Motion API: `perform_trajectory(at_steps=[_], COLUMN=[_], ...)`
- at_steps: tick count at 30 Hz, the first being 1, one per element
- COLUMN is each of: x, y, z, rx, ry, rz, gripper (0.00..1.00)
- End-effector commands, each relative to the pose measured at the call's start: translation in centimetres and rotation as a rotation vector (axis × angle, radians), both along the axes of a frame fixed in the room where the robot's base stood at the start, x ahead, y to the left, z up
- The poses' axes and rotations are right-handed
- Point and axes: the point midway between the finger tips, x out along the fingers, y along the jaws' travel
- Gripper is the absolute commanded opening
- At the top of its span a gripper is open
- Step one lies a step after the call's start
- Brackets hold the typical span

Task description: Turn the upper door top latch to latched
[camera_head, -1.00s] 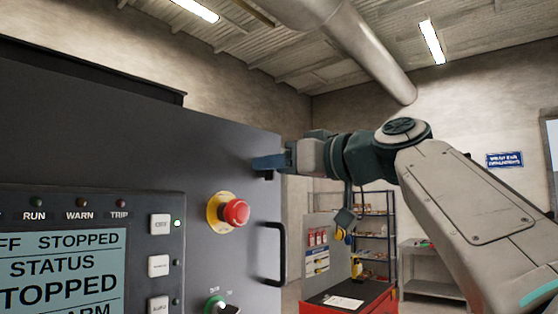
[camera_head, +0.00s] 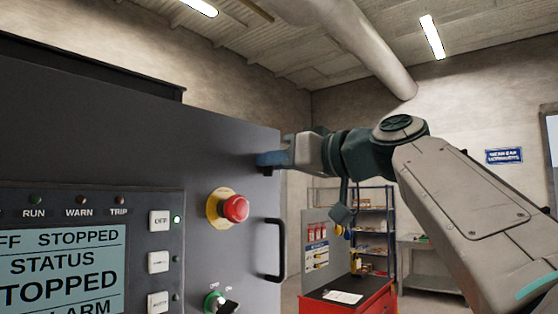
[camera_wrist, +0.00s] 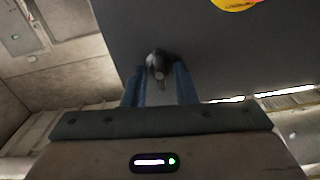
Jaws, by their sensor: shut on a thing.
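The upper door (camera_head: 80,120) is a dark grey cabinet panel that fills the left of the head view. My gripper (camera_head: 268,160) reaches its upper right edge, and its blue fingers touch or nearly touch the panel there. In the wrist view my gripper (camera_wrist: 160,82) has its two blue fingers shut on the top latch (camera_wrist: 158,64), a small dark rounded knob standing out from the door (camera_wrist: 230,60). In the head view the latch is mostly hidden by the fingers. I cannot tell its exact angle.
A red emergency stop button (camera_head: 235,209) on a yellow base and a black door handle (camera_head: 275,250) sit below my gripper. A control panel (camera_head: 70,255) is at the left. A red cart (camera_head: 350,300) and shelves (camera_head: 372,230) stand behind, to the right.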

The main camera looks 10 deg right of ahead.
Motion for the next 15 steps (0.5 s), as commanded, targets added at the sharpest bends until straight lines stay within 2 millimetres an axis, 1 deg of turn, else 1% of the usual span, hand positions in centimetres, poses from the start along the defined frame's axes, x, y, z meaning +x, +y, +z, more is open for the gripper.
perform_trajectory(at_steps=[15], x=[0.11], y=[-0.11], z=[0.17], rx=[0.326], ry=[0.323], rz=[0.001], gripper=[0.03])
